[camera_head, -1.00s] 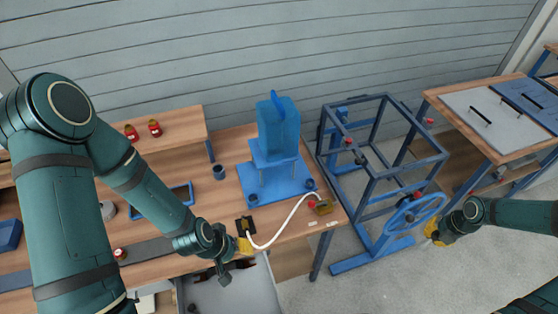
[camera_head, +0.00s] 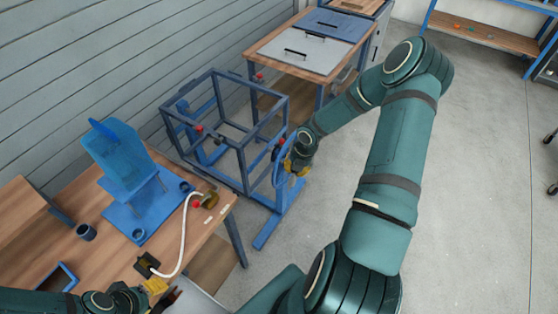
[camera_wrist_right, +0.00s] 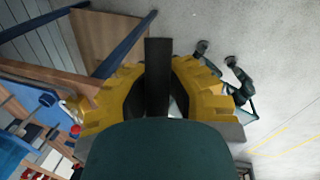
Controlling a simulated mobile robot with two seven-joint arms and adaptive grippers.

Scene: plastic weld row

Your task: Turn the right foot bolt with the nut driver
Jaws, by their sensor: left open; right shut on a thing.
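My right gripper (camera_head: 296,165) is at the blue hand wheel (camera_head: 281,162) on the front of the dark blue cage frame (camera_head: 243,150). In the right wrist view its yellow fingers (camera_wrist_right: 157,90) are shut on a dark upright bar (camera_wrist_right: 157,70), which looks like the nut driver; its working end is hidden. The frame stands on blue foot rails (camera_head: 278,222); I cannot make out the right foot bolt. My left gripper (camera_head: 158,291) is open at the bottom, low by the bench's front edge and partly cut off.
The wooden bench (camera_head: 85,200) carries a blue fixture (camera_head: 120,165), a dark cup (camera_head: 86,232) and a white hose (camera_head: 184,235). A table with grey and blue lids (camera_head: 306,52) stands behind the frame.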

